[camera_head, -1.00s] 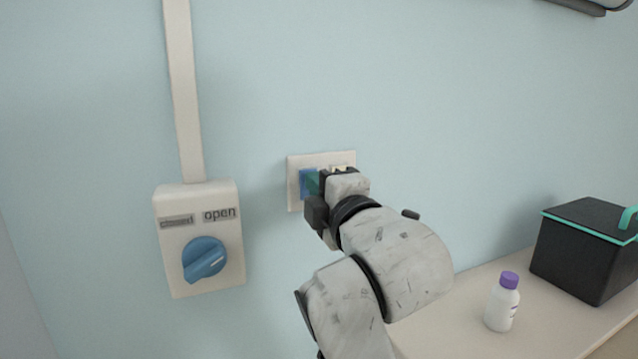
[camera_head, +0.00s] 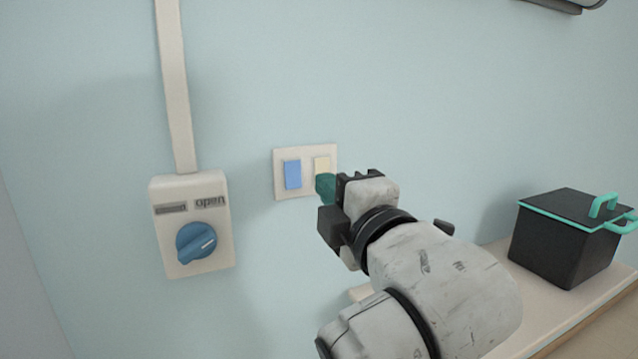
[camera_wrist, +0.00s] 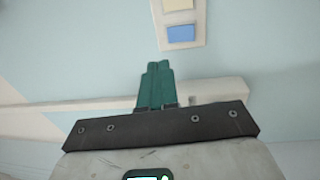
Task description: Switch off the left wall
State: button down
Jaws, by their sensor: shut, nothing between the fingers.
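The wall switch plate (camera_head: 306,193) is white and holds two rockers. The left rocker (camera_head: 292,174) is blue and the right rocker (camera_head: 321,165) is pale yellow, its lower part close to my fingers in the picture. In the wrist view the blue rocker (camera_wrist: 181,33) and the yellow rocker (camera_wrist: 179,4) show beyond my fingertips. My gripper (camera_head: 325,186) has green fingers, shut together with nothing between them. It is in front of the plate's lower right corner, and in the wrist view the fingertips are apart from the plate.
A white box with a blue knob (camera_head: 201,241) and an "open" label is on the wall to the left, under a vertical white conduit (camera_head: 177,100). A black lidded container (camera_head: 562,240) with green handles stands on the counter at right.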

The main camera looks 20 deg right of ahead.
jog(key=shift+s+r, duration=0.15)
jog(key=shift+s, duration=0.95)
